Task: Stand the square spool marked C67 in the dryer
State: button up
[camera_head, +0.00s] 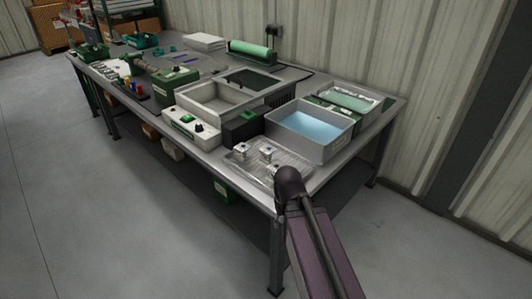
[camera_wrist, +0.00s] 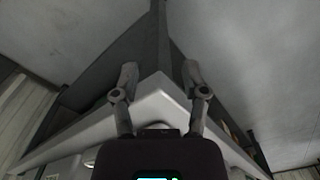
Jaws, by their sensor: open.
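Several small pale square spools stand on a clear ribbed tray near the bench's front right corner; one spool (camera_head: 240,149) is at the left, one (camera_head: 267,152) in the middle, and one is partly hidden by my arm. Their marks are too small to read, so I cannot tell which is C67. A grey open-topped unit (camera_head: 190,128) with a knobbed front panel stands behind and left of them; I cannot tell whether it is the dryer. My gripper (camera_wrist: 159,82) is open and empty in the wrist view, with a bench corner (camera_wrist: 158,103) between and beyond its fingers.
A grey basin of blue liquid (camera_head: 312,130) stands right behind the ribbed tray (camera_head: 252,175). A black box with a green top (camera_head: 243,127) is left of the basin. Green machines and small parts crowd the bench's far left. The floor (camera_head: 110,220) in front is clear.

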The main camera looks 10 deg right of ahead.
jog(key=o, duration=0.4)
jog(key=shift+w, duration=0.1)
jog(key=shift+c, duration=0.2)
notch_tip(320, 180, up, 18)
jog(key=n+p, duration=0.7)
jog(key=p, duration=1.1)
send_over(268, 150)
jog(key=shift+w+r, duration=0.15)
jog(key=shift+w, duration=0.15)
notch_tip(268, 150, down, 9)
jog(key=b, duration=0.8)
jog(key=shift+r, duration=0.2)
jog(key=shift+f, duration=0.1)
jog(key=shift+s+f+b, duration=0.15)
jog(key=shift+f+b, duration=2.35)
jog(key=shift+b, duration=0.25)
